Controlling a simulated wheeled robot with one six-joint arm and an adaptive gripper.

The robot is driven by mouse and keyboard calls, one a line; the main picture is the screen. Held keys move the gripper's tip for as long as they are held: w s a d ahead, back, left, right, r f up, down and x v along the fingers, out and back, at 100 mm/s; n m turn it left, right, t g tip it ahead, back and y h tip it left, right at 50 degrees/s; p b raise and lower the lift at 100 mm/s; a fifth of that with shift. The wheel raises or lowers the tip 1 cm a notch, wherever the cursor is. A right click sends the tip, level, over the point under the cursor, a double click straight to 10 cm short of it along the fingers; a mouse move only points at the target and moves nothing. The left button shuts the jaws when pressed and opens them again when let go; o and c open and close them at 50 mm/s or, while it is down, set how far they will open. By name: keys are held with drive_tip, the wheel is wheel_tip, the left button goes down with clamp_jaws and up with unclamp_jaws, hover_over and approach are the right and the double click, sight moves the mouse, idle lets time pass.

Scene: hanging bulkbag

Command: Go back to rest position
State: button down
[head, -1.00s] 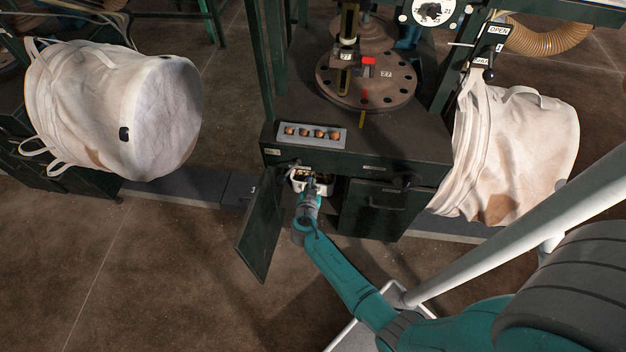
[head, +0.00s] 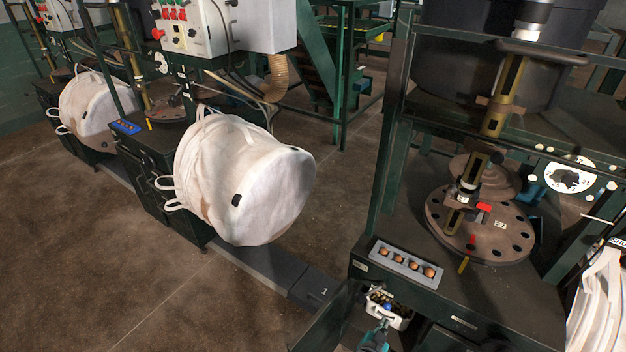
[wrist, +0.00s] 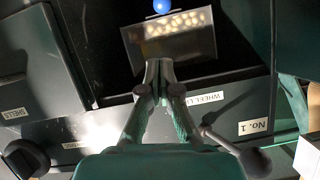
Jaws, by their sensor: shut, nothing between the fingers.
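My gripper (wrist: 157,72) shows in the wrist view with its two fingers together and nothing between them. Its tips point at a grey, open-topped box (wrist: 190,50) holding several pale round pieces. A blue ball (wrist: 162,6) shows at the top edge, beyond the box. In the head view a white container (head: 400,320) with a blue ball (head: 387,306) sits in the open cabinet. The teal end of my arm (head: 374,338) is just in front of it at the bottom edge. The fingers are too small to make out there, and most of my arm is out of frame.
The open cabinet door (head: 322,322) stands left of my arm. Above are a tray of several brown pieces (head: 408,262) and a round indexing plate (head: 480,228). A white bulk bag (head: 250,180) hangs at another station on the left. The floor (head: 140,260) at lower left is clear.

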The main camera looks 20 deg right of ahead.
drive_tip(key=s+a+r+n+t+y, duration=0.1)
drive_tip(key=s+a+n+y, duration=0.4)
drive_tip(key=s, duration=0.6)
drive_tip(key=s+a+r+n+t+y, duration=0.1)
drive_tip(key=s+a+r+n+y, duration=0.15)
drive_tip(key=s+a, duration=0.65)
drive_tip(key=s+a+r+n+t+y, duration=0.1)
drive_tip(key=s+r+n+t, duration=0.1)
drive_tip(key=s+r, duration=0.5)
drive_tip(key=s+a+r+n+t+y, duration=0.1)
drive_tip(key=s+r, duration=0.7)
drive_tip(key=r, duration=1.1)
drive_tip(key=shift+s+a+n+t+y, duration=0.2)
drive_tip(key=shift+a+n+t+y, duration=0.25)
drive_tip(key=shift+n, duration=0.4)
